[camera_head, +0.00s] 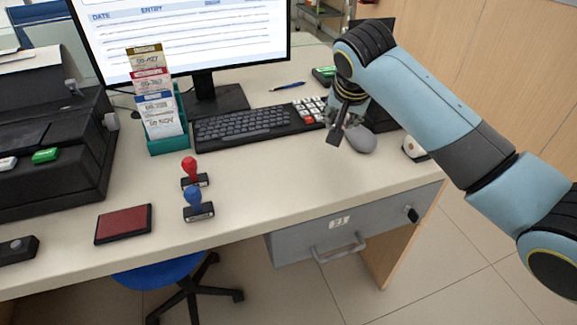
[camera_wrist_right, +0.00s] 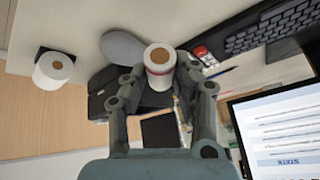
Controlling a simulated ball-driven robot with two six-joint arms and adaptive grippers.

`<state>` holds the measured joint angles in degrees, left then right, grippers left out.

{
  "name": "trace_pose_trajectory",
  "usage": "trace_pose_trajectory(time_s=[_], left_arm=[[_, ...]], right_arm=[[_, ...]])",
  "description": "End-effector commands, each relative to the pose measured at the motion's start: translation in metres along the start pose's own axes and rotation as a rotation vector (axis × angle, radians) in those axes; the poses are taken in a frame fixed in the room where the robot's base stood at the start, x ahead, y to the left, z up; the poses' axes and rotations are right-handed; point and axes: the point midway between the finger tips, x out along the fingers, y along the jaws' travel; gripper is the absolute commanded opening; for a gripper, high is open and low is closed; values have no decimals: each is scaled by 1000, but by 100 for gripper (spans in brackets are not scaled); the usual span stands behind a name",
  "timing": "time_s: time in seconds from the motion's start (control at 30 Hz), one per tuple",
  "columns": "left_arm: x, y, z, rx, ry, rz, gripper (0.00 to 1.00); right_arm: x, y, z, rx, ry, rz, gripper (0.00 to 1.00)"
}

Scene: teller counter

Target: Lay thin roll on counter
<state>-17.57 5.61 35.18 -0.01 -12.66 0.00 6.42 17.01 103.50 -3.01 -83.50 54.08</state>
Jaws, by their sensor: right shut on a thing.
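My right gripper (camera_head: 345,128) hangs over the right part of the counter (camera_head: 335,175), beside the grey mouse. In the right wrist view its two fingers (camera_wrist_right: 160,75) are shut on a white paper roll (camera_wrist_right: 159,58) with a brown core and a red band. In the head view I cannot make out this held roll. A second white roll (camera_wrist_right: 53,71) with a brown core stands at the right end of the counter; it also shows in the head view (camera_head: 414,149), partly under my arm. My left gripper is not in view.
The mouse (camera_head: 360,139) and keyboard (camera_head: 255,127) are close to the gripper. A black device (camera_wrist_right: 150,98) stands behind it. Red and blue stamps (camera_head: 193,178), an ink pad (camera_head: 123,224) and a green card holder (camera_head: 168,136) are further left.

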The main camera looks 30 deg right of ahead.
Motion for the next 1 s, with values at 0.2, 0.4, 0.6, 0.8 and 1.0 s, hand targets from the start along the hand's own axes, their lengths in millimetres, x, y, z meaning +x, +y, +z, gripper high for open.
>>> trace_pose_trajectory(time_s=[0.2, 0.4, 0.6, 0.8, 1.0], left_arm=[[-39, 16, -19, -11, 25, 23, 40], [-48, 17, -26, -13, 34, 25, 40], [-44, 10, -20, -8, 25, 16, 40], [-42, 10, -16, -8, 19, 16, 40], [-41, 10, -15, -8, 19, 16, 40]], right_arm=[[-22, 35, -4, -424, -68, -253, 10], [-37, 39, 5, -583, -97, -362, 10], [-22, 8, 34, -588, -104, -380, 10], [-2, -33, 68, -590, -104, -377, 10], [9, -53, 85, -595, -101, -372, 10]])
